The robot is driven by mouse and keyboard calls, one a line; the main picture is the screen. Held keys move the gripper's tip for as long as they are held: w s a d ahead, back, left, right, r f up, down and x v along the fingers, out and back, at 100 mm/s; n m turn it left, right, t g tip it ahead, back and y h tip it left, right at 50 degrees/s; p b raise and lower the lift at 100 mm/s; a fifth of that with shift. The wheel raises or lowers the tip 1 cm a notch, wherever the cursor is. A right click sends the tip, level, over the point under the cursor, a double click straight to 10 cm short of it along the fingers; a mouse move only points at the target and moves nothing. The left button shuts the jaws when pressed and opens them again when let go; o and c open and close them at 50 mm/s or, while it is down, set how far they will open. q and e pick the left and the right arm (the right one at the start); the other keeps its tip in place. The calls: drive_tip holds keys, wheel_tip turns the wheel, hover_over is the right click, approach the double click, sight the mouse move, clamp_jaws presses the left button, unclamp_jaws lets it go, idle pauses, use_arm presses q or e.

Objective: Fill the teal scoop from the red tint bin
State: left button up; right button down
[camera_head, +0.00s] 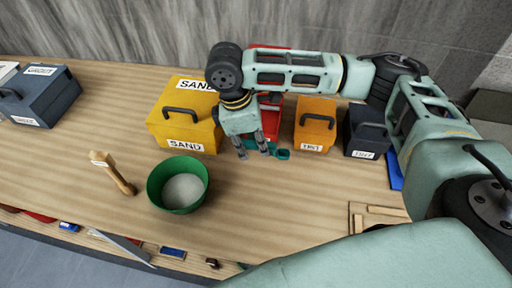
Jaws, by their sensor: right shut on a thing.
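My right gripper (254,153) points down in front of the bins and is shut on the teal scoop (282,154). Only part of the scoop shows, to the right of the fingers and low near the table; I cannot tell whether it touches the table or what it holds. The red bin (271,122) stands just behind the gripper, between the yellow and orange bins. My right arm and gripper hide much of it, and its inside cannot be seen. My left gripper is not in view.
A yellow SAND bin (184,129) stands left of the gripper; an orange bin (315,122) and a dark bin (366,134) stand to the right. A green bowl (155,190) with pale content and a wooden tool (116,175) are in front.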

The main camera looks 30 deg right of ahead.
drive_tip(key=w+d+r+n+t+p, duration=0.1)
drive_tip(key=w+d+n+t+p, duration=0.15)
drive_tip(key=w+n+p, duration=0.8)
drive_tip(key=s+f+n+t+b, duration=0.1)
drive_tip(key=s+f+n+b, duration=0.2)
drive_tip(key=f+b, duration=0.3)
drive_tip(key=shift+s+n+h+b, duration=0.35)
drive_tip(key=shift+s+h+b, duration=0.1)
drive_tip(key=shift+b, duration=0.15)
idle(1.0)
